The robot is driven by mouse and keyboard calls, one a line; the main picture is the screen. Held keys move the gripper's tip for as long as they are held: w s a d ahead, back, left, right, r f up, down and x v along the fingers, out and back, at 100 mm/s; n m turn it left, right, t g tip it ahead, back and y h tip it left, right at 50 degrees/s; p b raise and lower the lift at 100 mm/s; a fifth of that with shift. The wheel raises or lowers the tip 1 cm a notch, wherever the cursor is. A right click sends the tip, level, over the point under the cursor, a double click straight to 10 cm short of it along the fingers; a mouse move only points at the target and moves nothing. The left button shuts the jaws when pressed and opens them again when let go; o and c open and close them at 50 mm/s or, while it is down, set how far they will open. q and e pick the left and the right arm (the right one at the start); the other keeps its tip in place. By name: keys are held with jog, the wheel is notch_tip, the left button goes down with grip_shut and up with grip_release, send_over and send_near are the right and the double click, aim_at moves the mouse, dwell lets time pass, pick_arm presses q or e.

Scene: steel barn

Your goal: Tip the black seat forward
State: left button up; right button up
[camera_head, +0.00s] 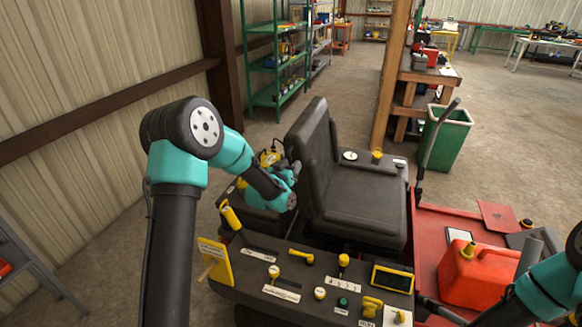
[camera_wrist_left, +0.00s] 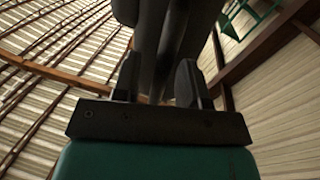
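The black seat (camera_head: 365,205) is on the vehicle in the middle of the head view, with its backrest (camera_head: 313,150) upright at the left of its cushion. My left gripper (camera_head: 291,170) is at the backrest's left side, partly hidden by my own wrist. In the left wrist view my left gripper's two fingers (camera_wrist_left: 158,84) stand apart, and the dark backrest (camera_wrist_left: 168,45) rises beyond and between them. Whether the fingers touch it I cannot tell. My right arm shows at the lower right of the head view, but its gripper is not visible.
A control panel (camera_head: 312,284) with yellow knobs and levers lies in front of the seat. A red fuel can (camera_head: 478,275) stands on the red bodywork to the right. A green bin (camera_head: 446,138) and a wooden post (camera_head: 390,85) are behind. A corrugated wall is at left.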

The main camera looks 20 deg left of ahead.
pick_arm(q)
jog(key=shift+c, duration=0.3)
grip_shut()
jog(key=shift+r, duration=0.1)
